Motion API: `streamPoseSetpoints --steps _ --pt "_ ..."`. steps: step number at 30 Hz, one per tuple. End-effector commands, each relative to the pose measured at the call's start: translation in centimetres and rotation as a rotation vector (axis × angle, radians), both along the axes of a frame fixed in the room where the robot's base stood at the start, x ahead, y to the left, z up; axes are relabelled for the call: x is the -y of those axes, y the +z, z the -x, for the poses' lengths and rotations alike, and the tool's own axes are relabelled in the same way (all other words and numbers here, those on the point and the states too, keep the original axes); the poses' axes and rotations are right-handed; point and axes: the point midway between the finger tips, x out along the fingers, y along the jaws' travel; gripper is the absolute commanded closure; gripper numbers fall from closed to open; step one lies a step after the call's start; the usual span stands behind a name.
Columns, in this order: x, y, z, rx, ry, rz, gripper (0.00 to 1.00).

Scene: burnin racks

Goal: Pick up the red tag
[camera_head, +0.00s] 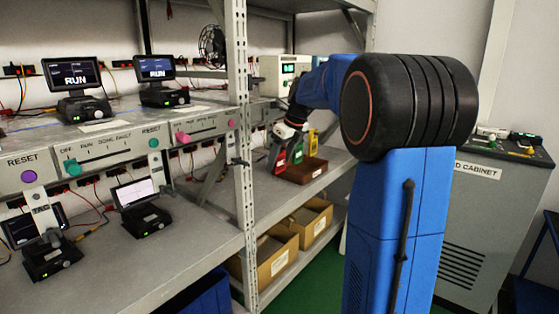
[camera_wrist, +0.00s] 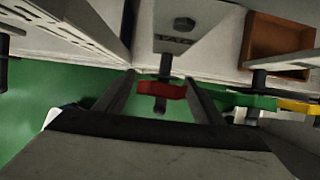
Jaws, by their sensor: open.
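The red tag (camera_wrist: 155,90) hangs at a dark peg below a grey plate marked TAG in the wrist view. My gripper (camera_wrist: 160,80) is open, with one finger on each side of the red tag. Gaps show between the tag and both fingers, so it is not clamped. In the head view the red tag (camera_head: 277,160) shows just below my gripper (camera_head: 284,142), at the shelf's front edge.
A green tag (camera_wrist: 256,101) and a yellow tag (camera_wrist: 300,107) hang close by on the right. A brown tray (camera_head: 302,172) stands on the shelf by the tags. A steel rack post (camera_head: 240,150) rises left of my gripper. Cardboard bins (camera_head: 272,262) sit below.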

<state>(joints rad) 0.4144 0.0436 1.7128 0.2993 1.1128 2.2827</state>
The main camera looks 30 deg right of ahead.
Motion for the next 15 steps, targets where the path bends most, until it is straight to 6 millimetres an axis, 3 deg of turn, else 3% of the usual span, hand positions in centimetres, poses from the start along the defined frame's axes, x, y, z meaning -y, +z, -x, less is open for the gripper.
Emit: streamPoseSetpoints --steps 4,9,15 --pt "0.00 0.02 0.00 0.000 0.000 0.000 0.38" --pt "0.01 0.04 -0.01 0.000 0.000 0.000 0.78" --pt "0.01 0.04 -0.01 0.000 0.000 0.000 0.81"
